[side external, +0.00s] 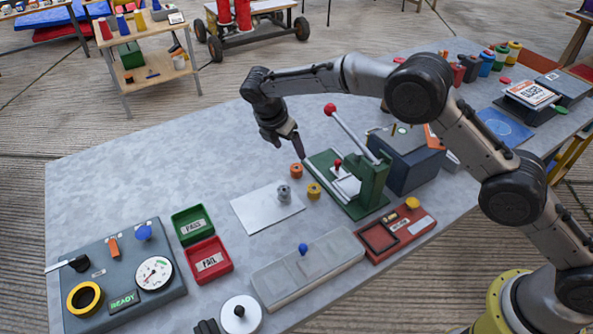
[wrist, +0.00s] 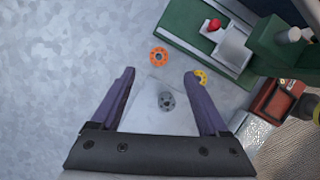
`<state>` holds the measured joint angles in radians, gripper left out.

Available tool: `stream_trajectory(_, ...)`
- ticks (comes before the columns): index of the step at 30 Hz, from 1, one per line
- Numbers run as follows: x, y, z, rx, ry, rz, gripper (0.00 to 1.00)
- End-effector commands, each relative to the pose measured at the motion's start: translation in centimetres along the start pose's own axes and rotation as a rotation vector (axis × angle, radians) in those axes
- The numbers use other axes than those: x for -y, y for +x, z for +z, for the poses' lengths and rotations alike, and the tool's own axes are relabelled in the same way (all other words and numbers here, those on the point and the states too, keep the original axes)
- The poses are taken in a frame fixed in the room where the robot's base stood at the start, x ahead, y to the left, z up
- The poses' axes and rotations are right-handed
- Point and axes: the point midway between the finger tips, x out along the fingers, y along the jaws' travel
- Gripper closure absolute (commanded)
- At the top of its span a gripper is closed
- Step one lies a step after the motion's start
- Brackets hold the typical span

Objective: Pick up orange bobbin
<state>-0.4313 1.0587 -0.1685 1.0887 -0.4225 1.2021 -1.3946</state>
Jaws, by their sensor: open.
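The orange bobbin (side external: 297,170) stands on the grey table, left of the green lever press. In the wrist view the orange bobbin (wrist: 159,57) lies ahead of my fingertips, near the middle between them. My gripper (side external: 288,145) is above the table, a little above and left of the bobbin in the side view. In the wrist view my gripper (wrist: 159,75) is open, with two purple fingers spread and nothing between them held. A grey bobbin (side external: 284,193) and a yellow bobbin (side external: 314,190) are close by.
The green press (side external: 365,185) with its red-knobbed lever stands right of the bobbins. A white sheet (side external: 258,209) lies under the grey bobbin. Green PASS (side external: 193,224) and red FAIL (side external: 208,261) trays sit at left. The table's far left is clear.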

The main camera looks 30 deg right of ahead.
Motion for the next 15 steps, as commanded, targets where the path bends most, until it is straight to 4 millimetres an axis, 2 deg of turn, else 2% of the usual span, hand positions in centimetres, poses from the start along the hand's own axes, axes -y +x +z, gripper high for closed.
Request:
stream_trajectory(1,0.1,1.2,0.0,0.0,0.0,-0.003,0.22)
stream_trajectory(6,0.0,3.7,0.0,0.001,0.001,-0.001,0.22)
stream_trajectory(15,0.0,6.0,-0.2,0.0,0.001,-0.002,0.22)
